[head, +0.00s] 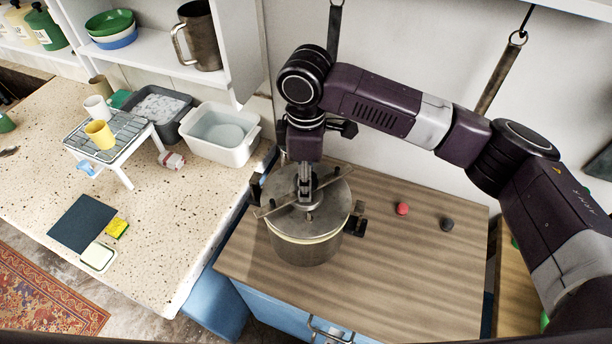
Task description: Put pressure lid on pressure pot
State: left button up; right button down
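The pressure pot (303,252) is a grey metal pot standing on the wooden countertop, with a dark handle (358,224) on its right. The round metal pressure lid (334,208) lies level over the pot's mouth, with a bar across its top. A pale band shows under the lid's front edge; I cannot tell whether the lid rests on the rim or is slightly above it. My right gripper (307,194) points straight down at the lid's centre, its fingers close together on the lid's central knob, which they partly hide. My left gripper is not in view.
A red round item (402,208) and a dark one (447,224) lie right of the pot. The wooden countertop (400,270) is otherwise mostly clear. Left, the speckled counter (190,220) holds a white basin (221,150), a grey tub (183,128) and a wire rack (118,150) with cups.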

jog(key=shift+f, duration=0.3)
dwell(0.6)
jog(key=shift+p, duration=0.45)
jog(key=shift+f, duration=0.1)
jog(key=shift+f+p, duration=0.25)
jog(key=shift+p, duration=0.2)
dwell(0.5)
jog(key=c, duration=1.2)
grip_release()
jog(key=shift+o, duration=0.5)
jog(key=shift+f, duration=0.1)
